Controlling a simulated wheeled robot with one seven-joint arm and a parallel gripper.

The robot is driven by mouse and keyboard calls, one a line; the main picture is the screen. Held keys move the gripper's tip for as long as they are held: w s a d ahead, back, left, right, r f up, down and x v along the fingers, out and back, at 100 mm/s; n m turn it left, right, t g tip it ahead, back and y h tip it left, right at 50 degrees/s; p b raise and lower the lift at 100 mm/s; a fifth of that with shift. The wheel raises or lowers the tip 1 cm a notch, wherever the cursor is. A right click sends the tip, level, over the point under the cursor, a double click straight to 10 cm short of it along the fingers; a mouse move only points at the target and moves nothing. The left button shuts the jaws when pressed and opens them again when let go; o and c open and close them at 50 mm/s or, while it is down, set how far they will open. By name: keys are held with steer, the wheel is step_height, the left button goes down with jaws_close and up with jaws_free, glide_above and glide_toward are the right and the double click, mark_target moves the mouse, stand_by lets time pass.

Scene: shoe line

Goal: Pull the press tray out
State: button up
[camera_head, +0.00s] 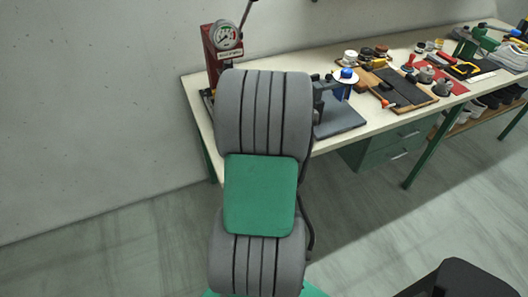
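The press tray cannot be made out; the lower part of the press is hidden behind my thick grey and green arm. My gripper does not show, so its place relative to the tray and whether it is open or shut cannot be seen.
The pale workbench (394,55) runs right along the wall. A dark bench tool with a flat base plate (342,122) stands just right of my arm. Boards, a red mat (453,86) and several small tools lie farther right. Green drawers (390,147) hang below.

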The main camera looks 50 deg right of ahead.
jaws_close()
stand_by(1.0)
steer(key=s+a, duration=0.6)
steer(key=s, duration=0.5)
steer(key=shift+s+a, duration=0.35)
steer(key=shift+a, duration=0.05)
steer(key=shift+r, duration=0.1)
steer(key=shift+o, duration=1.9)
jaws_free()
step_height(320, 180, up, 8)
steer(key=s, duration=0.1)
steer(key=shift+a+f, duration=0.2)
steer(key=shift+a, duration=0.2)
